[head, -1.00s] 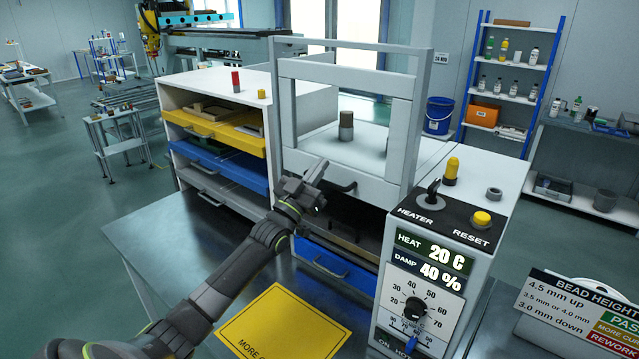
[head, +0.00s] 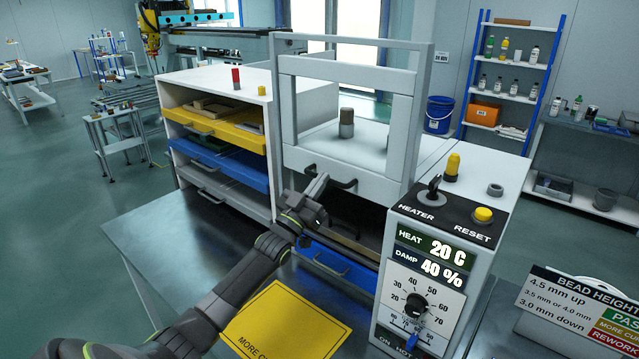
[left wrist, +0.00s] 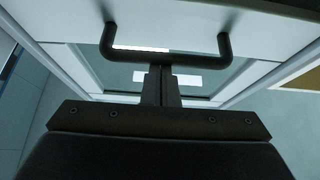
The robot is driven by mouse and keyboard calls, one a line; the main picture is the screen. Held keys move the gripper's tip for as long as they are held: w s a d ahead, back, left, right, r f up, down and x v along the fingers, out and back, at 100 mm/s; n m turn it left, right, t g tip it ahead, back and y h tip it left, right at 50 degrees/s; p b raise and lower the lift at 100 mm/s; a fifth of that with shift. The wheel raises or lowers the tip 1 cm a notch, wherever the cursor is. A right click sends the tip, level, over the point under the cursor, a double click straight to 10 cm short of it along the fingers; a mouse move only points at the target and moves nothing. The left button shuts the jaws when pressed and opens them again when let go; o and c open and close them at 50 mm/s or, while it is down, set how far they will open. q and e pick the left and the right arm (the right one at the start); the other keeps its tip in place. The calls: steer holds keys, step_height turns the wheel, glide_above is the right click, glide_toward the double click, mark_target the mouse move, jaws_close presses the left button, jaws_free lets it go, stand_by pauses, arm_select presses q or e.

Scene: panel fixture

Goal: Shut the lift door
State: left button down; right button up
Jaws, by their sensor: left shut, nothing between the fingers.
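The lift door (head: 372,181) is a pale grey frame with a window. It stands raised in its uprights, with a dark opening (head: 345,213) below it. A black bar handle (head: 346,184) sits on its lower rail, and it also shows in the left wrist view (left wrist: 165,60). My left gripper (head: 324,180) is shut and empty, in front of the handle and partly covering it. In the left wrist view its closed fingers (left wrist: 160,72) end at the middle of the bar; I cannot tell whether they touch it. My right gripper is not in view.
A blue drawer (head: 338,266) sits below the opening. Left of the door is a cabinet with yellow (head: 225,135), blue and grey drawers. The control box (head: 425,290) stands close on the right. A yellow card (head: 285,322) lies on the bench in front.

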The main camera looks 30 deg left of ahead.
arm_select(q)
step_height(320, 180, down, 24)
steer(key=b, duration=1.9)
steer(key=shift+f, duration=0.1)
